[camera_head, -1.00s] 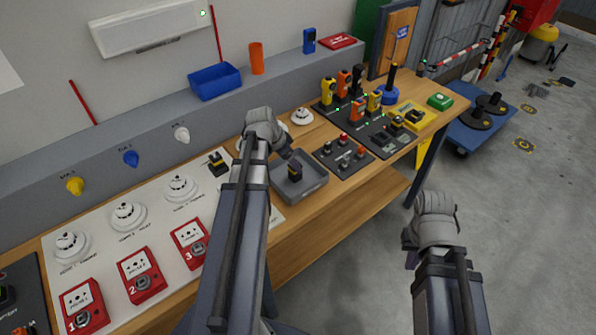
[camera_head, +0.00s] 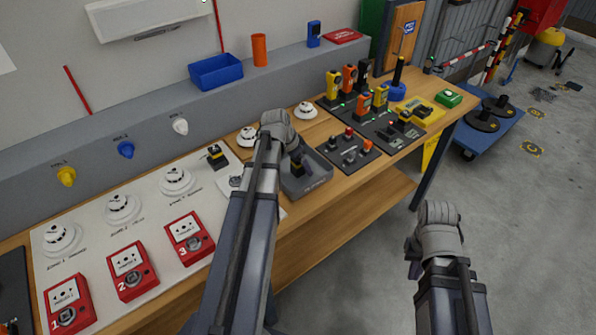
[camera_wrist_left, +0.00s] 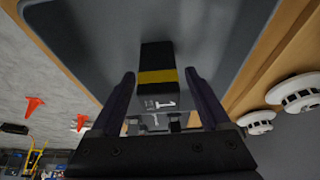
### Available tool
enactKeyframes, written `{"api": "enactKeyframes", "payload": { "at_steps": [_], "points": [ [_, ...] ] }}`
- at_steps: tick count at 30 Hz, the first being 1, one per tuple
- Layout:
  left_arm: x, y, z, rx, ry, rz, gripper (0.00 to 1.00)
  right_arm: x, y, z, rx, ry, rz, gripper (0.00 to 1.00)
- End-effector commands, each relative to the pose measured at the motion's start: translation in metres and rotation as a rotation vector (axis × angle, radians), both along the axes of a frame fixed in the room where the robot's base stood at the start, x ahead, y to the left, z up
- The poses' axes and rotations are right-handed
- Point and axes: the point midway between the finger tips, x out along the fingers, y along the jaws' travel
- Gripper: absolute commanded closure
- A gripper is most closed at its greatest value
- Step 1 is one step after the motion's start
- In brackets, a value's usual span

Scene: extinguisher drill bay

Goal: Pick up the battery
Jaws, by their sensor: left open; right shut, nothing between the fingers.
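The battery, a black block with a yellow band and a "1" on its end, shows in the left wrist view (camera_wrist_left: 156,62). It stands in a dark grey tray (camera_wrist_left: 218,28), which also shows on the bench in the head view (camera_head: 318,183). My left gripper (camera_wrist_left: 158,82) is open, its two fingers on either side of the battery's near end, with gaps to both. In the head view my left gripper (camera_head: 296,152) is over the tray and partly hides the battery. My right gripper (camera_head: 412,260) is shut and empty, off the bench's front side above the floor.
A pad with red and black knobs (camera_head: 345,150) lies right of the tray. White detectors (camera_head: 176,181) and red call points (camera_head: 190,238) sit on the white board to the left. A blue bin (camera_head: 216,72) stands on the ledge behind.

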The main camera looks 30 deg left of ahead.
Motion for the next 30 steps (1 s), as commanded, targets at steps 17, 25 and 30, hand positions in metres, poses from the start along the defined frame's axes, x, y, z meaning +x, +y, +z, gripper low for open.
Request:
{"api": "enactKeyframes", "payload": {
  "at_steps": [17,25,30],
  "points": [
    [-0.0001,-0.0001,0.0007,0.000,0.000,0.000,0.63,0.0000,0.0000,0.0007,0.000,0.000,0.000,1.00],
    [-0.0002,0.0000,0.0006,0.000,0.000,0.000,0.93,0.0000,0.0000,0.0007,0.000,0.000,0.000,1.00],
    [-0.0002,0.0000,0.0006,0.000,0.000,0.000,1.00,0.0000,0.0000,0.0007,0.000,0.000,0.000,1.00]
  ]
}}
